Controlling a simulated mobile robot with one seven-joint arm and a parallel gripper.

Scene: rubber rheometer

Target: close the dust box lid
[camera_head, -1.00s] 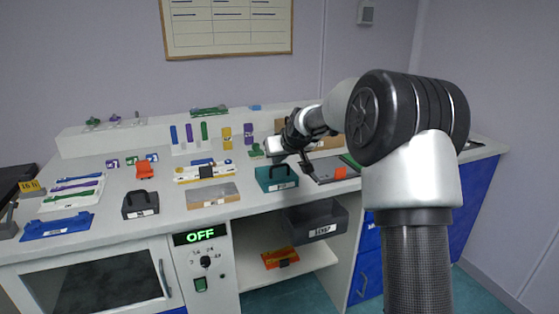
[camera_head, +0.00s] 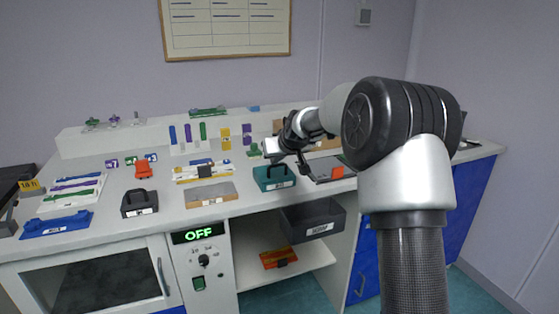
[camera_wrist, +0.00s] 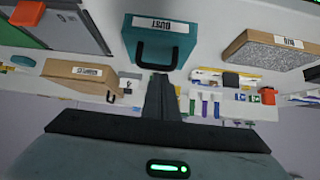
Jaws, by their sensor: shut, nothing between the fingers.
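The dust box is a teal case (camera_head: 265,184) with a white label, on the counter right of the middle in the head view. In the wrist view it is the teal box marked DUST (camera_wrist: 183,38) at top centre, with a black handle. I cannot tell how its lid stands. My gripper (camera_head: 276,158) is just above the box's back side. In the wrist view my gripper's black fingers (camera_wrist: 158,76) are shut and empty, with their tips by the handle's lower edge. I cannot tell whether they touch it.
A dark open bin (camera_head: 312,218) sits below the counter edge. Colored holders (camera_head: 225,138) stand behind. A black handled box (camera_head: 139,202) is farther left.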

